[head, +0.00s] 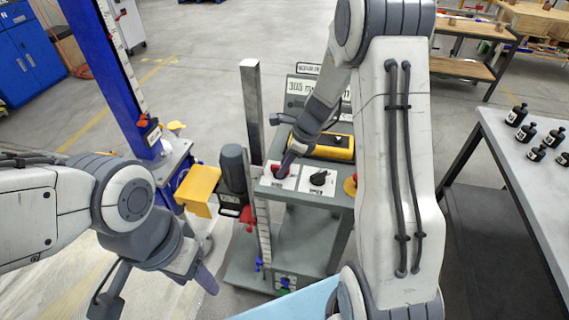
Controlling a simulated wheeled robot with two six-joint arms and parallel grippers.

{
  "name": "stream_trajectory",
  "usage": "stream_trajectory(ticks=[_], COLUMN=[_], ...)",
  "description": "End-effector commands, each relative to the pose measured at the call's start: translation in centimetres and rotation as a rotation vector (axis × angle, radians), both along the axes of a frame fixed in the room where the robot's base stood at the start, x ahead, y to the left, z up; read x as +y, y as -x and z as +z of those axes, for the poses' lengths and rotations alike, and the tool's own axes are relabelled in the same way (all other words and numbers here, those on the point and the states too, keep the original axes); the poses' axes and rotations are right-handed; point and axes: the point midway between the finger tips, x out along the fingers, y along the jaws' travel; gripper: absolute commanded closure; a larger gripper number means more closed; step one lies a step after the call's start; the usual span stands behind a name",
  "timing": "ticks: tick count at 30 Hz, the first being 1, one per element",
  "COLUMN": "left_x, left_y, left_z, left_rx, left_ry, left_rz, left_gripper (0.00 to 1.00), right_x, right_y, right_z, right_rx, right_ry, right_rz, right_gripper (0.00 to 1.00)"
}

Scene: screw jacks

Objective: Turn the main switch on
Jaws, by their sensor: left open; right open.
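A grey control cabinet (312,232) stands in the middle of the head view. The plate labels are too small to read, so I cannot tell which is the main switch. My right gripper (287,162) reaches down to the red switch and partly covers it; whether they touch is unclear. My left gripper (158,290) is open and empty at the lower left, away from the cabinet.
A yellow-and-black device (333,147) and a display panel (301,88) sit behind the switches. A blue screw-jack column (106,70) and a yellow part (198,187) stand left. A table (520,165) with several black weights is at the right.

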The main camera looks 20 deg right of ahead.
Motion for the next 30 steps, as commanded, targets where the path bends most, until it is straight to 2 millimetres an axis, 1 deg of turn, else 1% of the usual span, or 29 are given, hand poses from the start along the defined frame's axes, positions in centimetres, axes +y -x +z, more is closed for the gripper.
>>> stream_trajectory(ticks=[6, 7, 8, 9, 10, 11, 22, 26, 30], left_x=[0.0, 0.0, 0.0, 0.0, 0.0, 0.0, 0.0, 0.0, 0.0], left_y=[0.0, 0.0, 0.0, 0.0, 0.0, 0.0, 0.0, 0.0, 0.0], left_z=[0.0, 0.0, 0.0, 0.0, 0.0, 0.0, 0.2, 0.6, 1.1], left_rx=[0.0, 0.0, 0.0, 0.0, 0.0, 0.0, 0.0, 0.0, 0.0], left_ry=[0.0, 0.0, 0.0, 0.0, 0.0, 0.0, 0.0, 0.0, 0.0], left_rz=[0.0, 0.0, 0.0, 0.0, 0.0, 0.0, 0.0, 0.0, 0.0], left_gripper=[0.42, 0.42, 0.42, 0.42, 0.42, 0.42, 0.42, 0.42, 0.42], right_x=[0.0, 0.0, 0.0, 0.0, 0.0, 0.0, 0.0, -0.1, -0.1], right_y=[0.0, 0.0, 0.0, 0.0, 0.0, 0.0, 0.0, -0.1, -0.2], right_z=[-0.1, -0.1, -0.1, 0.0, 0.0, 0.0, 0.0, 0.1, 0.2], right_rx=[0.0, 0.0, 0.0, 0.0, 0.0, 0.0, 0.001, -0.001, 0.001], right_ry=[0.0, 0.0, 0.0, 0.0, 0.0, 0.0, -0.001, 0.0, 0.0], right_rz=[0.001, 0.001, 0.001, 0.001, 0.001, 0.001, 0.031, 0.085, 0.179], right_gripper=[0.53, 0.56, 0.68, 0.83, 0.95, 1.0, 1.0, 1.0, 1.0])
